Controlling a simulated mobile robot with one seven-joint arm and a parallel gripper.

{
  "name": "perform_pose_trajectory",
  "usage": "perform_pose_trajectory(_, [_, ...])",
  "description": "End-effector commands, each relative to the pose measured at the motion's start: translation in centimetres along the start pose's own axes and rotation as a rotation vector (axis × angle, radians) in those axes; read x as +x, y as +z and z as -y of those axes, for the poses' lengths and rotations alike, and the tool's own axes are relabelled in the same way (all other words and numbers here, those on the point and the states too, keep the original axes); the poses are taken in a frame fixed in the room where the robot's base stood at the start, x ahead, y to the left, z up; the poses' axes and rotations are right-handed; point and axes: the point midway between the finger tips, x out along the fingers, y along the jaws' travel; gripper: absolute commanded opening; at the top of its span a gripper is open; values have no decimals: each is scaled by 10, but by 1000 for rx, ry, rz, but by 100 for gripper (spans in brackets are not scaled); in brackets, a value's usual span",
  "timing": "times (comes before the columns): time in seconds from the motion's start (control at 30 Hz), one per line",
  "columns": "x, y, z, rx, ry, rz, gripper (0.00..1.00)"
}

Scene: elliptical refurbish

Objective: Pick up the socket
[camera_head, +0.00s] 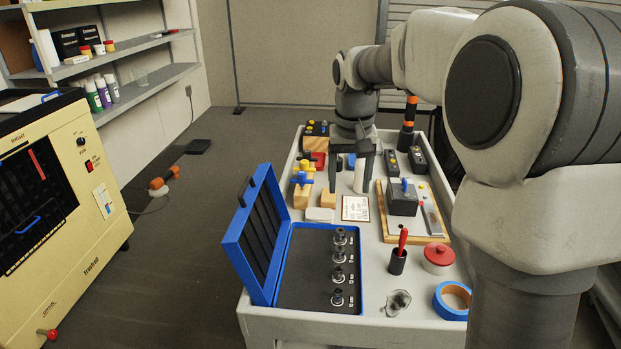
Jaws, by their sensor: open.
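Several metal sockets stand in a row in the open blue case (362,262) at the front of the cart. The nearest socket (337,297) is at the bottom of the row, and the farthest socket (340,236) is at the top. Small labels lie beside them, too small to read. The case lid (255,238) stands raised on the left. My gripper (350,190) points down over the back half of the cart, beyond the case and well apart from the sockets. Its fingers are spread, with nothing seen between them.
A roll of blue tape (440,304), a red-lidded jar (438,258), a dark cup (397,262) with a red-handled tool and a glass (397,302) stand right of the case. A grey device (402,200) and wooden blocks (300,196) are farther back. A cream machine (70,220) stands left.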

Motion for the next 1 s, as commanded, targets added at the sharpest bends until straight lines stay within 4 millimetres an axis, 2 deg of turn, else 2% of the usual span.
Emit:
perform_pose_trajectory(0.03, [22,-14,2,8,-3,25,69])
perform_pose_trajectory(0.2, [69,-45,6,39,-12,86,69])
perform_pose_trajectory(0.4, [101,-62,8,61,-18,123,69])
perform_pose_trajectory(0.57, [119,-64,8,66,-18,133,69])
perform_pose_trajectory(1.0, [208,-51,10,66,-19,133,69])
